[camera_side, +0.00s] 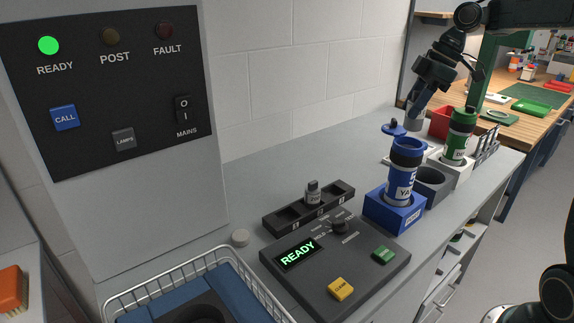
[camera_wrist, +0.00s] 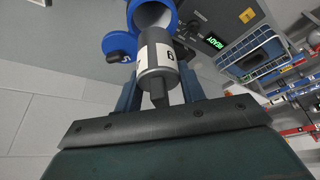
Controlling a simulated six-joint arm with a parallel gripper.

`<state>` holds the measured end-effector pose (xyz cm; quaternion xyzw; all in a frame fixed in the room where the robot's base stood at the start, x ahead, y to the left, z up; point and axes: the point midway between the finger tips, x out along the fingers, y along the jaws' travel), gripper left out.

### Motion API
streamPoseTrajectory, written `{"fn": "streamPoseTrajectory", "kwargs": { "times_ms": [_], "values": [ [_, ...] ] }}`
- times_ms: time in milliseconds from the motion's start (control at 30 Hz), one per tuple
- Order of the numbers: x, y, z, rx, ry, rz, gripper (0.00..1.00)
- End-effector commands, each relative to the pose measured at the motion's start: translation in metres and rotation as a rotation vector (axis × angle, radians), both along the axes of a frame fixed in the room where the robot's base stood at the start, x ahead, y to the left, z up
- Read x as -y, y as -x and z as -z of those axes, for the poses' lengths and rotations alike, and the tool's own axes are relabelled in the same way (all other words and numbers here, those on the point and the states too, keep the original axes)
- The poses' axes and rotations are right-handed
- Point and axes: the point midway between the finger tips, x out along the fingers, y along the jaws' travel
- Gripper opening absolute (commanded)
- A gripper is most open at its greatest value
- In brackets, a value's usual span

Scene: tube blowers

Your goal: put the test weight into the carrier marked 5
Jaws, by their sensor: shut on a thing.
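My gripper (camera_side: 416,108) is behind and above the blue carrier (camera_side: 402,178), which stands upright in a blue holder (camera_side: 394,215). In the wrist view my gripper (camera_wrist: 160,92) is shut on a grey and white cylinder (camera_wrist: 157,58), the test weight, with a dark mark on its white band. Beyond it are the blue rim of the carrier's open mouth (camera_wrist: 168,27) and the blue lid (camera_wrist: 119,45), which bears what looks like a 5. The lid (camera_side: 393,128) stands open in the side view. The weight overlaps the mouth in the wrist picture; the gap between them is unclear.
A green-capped carrier (camera_side: 460,135) stands behind, with an empty grey holder (camera_side: 433,187) between. A dark rack (camera_side: 285,217) holds another small weight (camera_side: 313,191) in its middle slot. A control box (camera_side: 335,258) reading READY and a wire basket (camera_side: 245,268) are nearer.

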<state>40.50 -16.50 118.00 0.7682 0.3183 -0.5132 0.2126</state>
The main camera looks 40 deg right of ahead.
Motion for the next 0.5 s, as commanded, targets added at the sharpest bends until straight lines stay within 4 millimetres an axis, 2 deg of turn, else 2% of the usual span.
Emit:
{"fn": "streamPoseTrajectory", "kwargs": {
  "times_ms": [500],
  "values": [
    [0.0, 0.0, 0.024, 0.001, 0.001, -0.001, 0.04]
  ]
}}
